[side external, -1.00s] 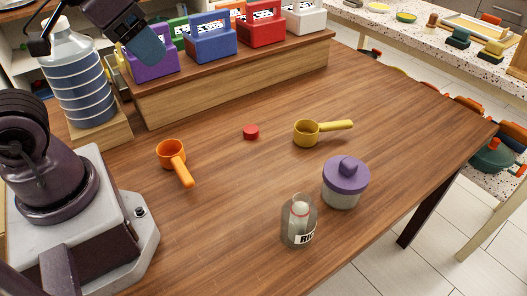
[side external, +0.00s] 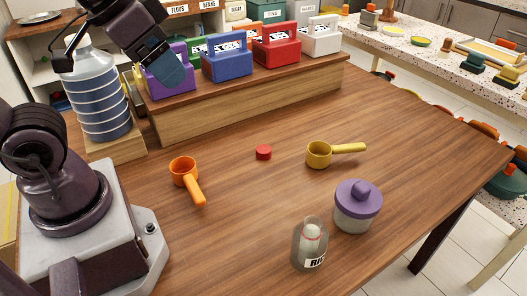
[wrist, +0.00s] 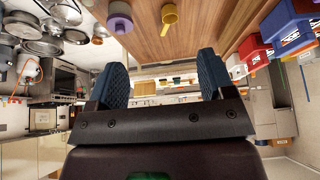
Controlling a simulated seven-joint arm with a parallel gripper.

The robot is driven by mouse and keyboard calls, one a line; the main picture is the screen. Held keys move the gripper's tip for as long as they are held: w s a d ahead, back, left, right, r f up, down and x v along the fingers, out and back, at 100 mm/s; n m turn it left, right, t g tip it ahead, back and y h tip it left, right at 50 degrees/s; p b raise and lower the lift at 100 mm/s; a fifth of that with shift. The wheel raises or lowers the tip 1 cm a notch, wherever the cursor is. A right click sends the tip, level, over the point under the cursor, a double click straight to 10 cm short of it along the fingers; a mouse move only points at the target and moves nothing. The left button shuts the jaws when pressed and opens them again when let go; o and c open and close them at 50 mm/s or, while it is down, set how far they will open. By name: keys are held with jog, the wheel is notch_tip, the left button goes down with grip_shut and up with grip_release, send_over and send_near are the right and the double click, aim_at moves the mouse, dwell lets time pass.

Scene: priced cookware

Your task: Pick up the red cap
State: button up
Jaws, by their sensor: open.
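The red cap (side external: 264,152) lies on the wooden table (side external: 300,190), between an orange scoop (side external: 184,172) on its left and a yellow scoop (side external: 320,154) on its right. My gripper (side external: 172,72) is at the upper left of the side view, raised above the table and well away from the cap, in front of the purple caddy. In the wrist view my gripper (wrist: 160,80) shows its two blue fingers wide apart with nothing between them. I cannot see the red cap in the wrist view.
A lidded jar with a purple top (side external: 357,200) and a glass jar labelled RIC (side external: 309,245) stand near the front edge. A raised wooden shelf with several coloured caddies (side external: 228,56) runs along the back. A large ribbed bottle (side external: 97,92) stands at left. Table around the cap is clear.

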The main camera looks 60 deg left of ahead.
jog(key=m+g, duration=0.6)
jog(key=m, duration=1)
send_over(264, 150)
notch_tip(264, 150, down, 22)
jog(key=f, duration=0.7)
jog(key=shift+s+d, duration=0.15)
jog(key=shift+s, duration=0.1)
jog(key=shift+w+f, duration=0.2)
jog(key=shift+f, duration=1.25)
jog(key=shift+w+f, duration=0.2)
jog(key=shift+f, duration=1.25)
jog(key=c, duration=1)
